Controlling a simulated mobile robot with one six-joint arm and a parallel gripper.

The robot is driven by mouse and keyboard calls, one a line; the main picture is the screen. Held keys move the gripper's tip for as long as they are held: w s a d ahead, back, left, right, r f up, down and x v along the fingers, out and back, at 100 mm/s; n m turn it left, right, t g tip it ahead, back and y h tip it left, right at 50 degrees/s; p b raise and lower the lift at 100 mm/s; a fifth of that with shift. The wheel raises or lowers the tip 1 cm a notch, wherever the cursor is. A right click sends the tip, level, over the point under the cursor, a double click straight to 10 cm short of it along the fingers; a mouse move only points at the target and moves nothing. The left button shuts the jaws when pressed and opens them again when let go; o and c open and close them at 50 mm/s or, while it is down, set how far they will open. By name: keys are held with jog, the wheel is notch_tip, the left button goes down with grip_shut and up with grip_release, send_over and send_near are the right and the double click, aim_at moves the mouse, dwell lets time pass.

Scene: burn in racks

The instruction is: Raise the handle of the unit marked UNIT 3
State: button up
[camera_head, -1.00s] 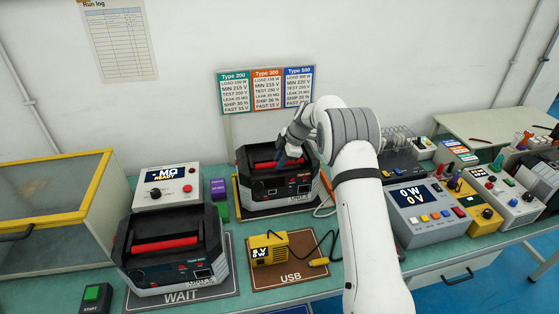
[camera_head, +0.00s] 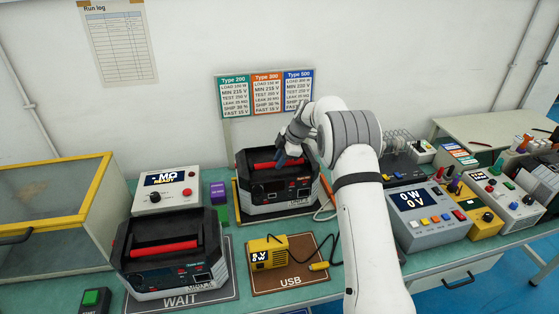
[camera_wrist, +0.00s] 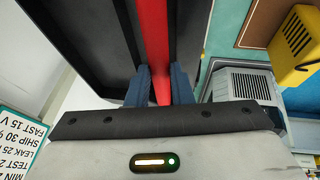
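Two black-and-grey units with red handles are on the bench. The rear unit (camera_head: 277,190) stands below the type cards, and its small UNIT number is too blurred to read surely. Its red handle (camera_head: 268,165) lies low across the top. The front unit (camera_head: 172,255) stands on the WAIT mat, its number also unclear. My gripper (camera_head: 284,160) is at the rear unit's handle. In the wrist view the handle (camera_wrist: 156,40) passes between the blue fingers of my gripper (camera_wrist: 160,85), with no clear gap on either side, so they appear shut on it.
A yellow USB device (camera_head: 268,253) sits on a brown mat in front of the rear unit. A white meter (camera_head: 165,190) stands behind the front unit. A grey power supply (camera_head: 420,210) is to the right of my arm. A yellow-framed glass box (camera_head: 50,210) is at left.

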jog(key=shift+o, duration=0.2)
jog(key=shift+w+a+r, duration=0.1)
jog(key=shift+w+r, duration=0.2)
jog(key=shift+r, duration=0.5)
jog(key=shift+o, duration=1.4)
jog(key=shift+w+a+r+p, duration=0.15)
jog(key=shift+w+r+p, duration=0.55)
jog(key=shift+w+r, duration=0.3)
jog(key=shift+w+a+r+p, duration=0.15)
jog(key=shift+w+r+p, duration=0.15)
jog(key=shift+w+p, duration=0.3)
jog(key=c, duration=0.3)
jog(key=shift+w+a+p, duration=0.2)
jog(key=shift+w+p, duration=0.4)
jog(key=shift+w, duration=0.4)
jog(key=o, duration=0.6)
jog(key=shift+r, duration=0.1)
jog(key=shift+o, duration=0.5)
jog(key=o, duration=1.1)
jog(key=shift+v, duration=2.5)
